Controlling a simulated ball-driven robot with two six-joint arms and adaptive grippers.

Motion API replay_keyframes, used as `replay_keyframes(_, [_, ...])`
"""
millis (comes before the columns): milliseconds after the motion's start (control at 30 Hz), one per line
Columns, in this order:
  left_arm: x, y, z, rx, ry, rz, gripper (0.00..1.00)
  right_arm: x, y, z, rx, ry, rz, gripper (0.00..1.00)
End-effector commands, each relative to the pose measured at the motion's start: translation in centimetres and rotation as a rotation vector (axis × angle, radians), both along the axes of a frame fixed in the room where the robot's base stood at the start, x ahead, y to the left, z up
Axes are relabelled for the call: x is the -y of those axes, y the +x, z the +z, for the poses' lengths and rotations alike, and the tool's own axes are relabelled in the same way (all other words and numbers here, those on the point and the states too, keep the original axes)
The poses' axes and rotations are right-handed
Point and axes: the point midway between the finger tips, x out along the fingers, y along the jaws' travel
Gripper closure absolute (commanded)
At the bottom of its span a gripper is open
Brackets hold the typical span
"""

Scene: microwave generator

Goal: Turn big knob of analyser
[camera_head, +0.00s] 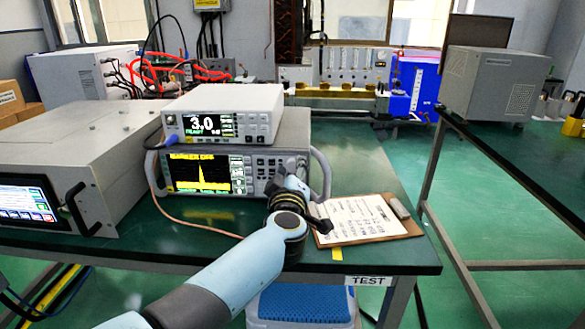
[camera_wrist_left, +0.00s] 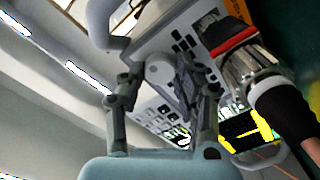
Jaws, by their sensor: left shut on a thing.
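The analyser (camera_head: 240,190) is the lower instrument on the table, with a yellow trace on its dark screen. My left arm reaches its right-hand side, and my left gripper (camera_head: 292,184) is at the front panel there, covering part of the controls. In the left wrist view the big knob (camera_wrist_left: 160,71), round and pale, lies between the two fingers of my left gripper (camera_wrist_left: 157,82), which is shut on it. The knob is hidden in the head view. How far it is turned cannot be told. My right gripper is not in view.
A white instrument reading 3.0 (camera_head: 222,110) stands on the analyser. A large grey unit (camera_head: 100,160) stands at left. A clipboard (camera_head: 370,220) lies right of my gripper. An orange cable (camera_head: 195,222) runs across the table. A silver-and-black connector (camera_wrist_left: 250,75) is close to the fingers.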

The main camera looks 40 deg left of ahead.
Motion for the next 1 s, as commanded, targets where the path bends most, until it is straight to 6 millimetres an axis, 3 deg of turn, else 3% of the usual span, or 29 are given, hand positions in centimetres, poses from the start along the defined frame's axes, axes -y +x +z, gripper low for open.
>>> replay_keyframes(200, [0.0,-0.02,0.01,0.084,-0.14,0.0,1.0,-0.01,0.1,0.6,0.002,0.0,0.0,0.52])
replay_keyframes(500, [0.0,-0.04,-0.1,0.092,-0.153,0.0,1.0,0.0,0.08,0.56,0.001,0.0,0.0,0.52])
replay_keyframes(533, [0.0,-0.04,-0.1,0.092,-0.153,0.0,0.67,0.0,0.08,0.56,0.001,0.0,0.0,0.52])
replay_keyframes(700, [0.0,-0.03,-0.09,0.092,-0.153,0.0,0.45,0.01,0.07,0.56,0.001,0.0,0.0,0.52])
replay_keyframes(1000, [0.12,-0.2,-0.09,0.092,-0.153,0.0,0.45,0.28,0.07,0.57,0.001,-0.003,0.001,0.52])
